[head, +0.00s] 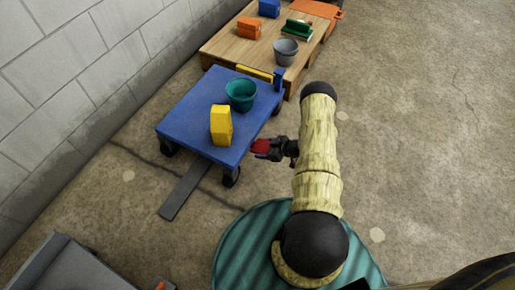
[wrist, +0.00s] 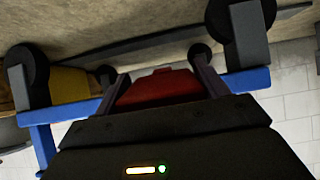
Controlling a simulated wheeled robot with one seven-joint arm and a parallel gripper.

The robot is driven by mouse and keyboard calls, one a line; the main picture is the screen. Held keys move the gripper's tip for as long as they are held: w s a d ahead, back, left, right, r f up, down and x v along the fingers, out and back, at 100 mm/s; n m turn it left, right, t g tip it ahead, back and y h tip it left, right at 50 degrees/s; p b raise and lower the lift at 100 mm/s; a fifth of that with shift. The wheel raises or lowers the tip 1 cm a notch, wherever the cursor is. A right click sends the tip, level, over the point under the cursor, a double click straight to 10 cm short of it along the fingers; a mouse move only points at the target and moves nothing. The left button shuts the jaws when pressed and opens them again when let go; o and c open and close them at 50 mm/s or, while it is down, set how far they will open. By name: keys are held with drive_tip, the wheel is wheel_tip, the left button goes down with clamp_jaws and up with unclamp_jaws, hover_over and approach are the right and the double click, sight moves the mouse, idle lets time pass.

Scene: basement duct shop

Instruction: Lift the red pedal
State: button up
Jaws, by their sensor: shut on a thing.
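The red pedal (head: 261,147) is a small red piece at the near right side of the blue cart (head: 190,104). In the wrist view the pedal (wrist: 160,86) fills the space between the two dark fingers. My gripper (head: 268,149) is shut on it, with the arm reaching in from the right. In the wrist view my gripper (wrist: 163,84) has a finger on each side of the pedal. The fingers hide part of the pedal, and I cannot tell how it joins the cart.
A yellow block (head: 221,125) and a teal bucket (head: 241,94) stand on the cart. A flat grey bar (head: 186,190) lies on the floor by its wheels. A wooden pallet (head: 225,45) with several items is behind. Open concrete floor (head: 420,110) lies to the right.

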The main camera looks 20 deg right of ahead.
drive_tip(key=shift+d+r, duration=0.1)
idle(0.5)
drive_tip(key=o, duration=1.2)
drive_tip(key=shift+o, duration=0.9)
drive_tip(key=p+v, duration=0.7)
drive_tip(key=v, duration=1)
drive_tip(key=shift+r, duration=0.4)
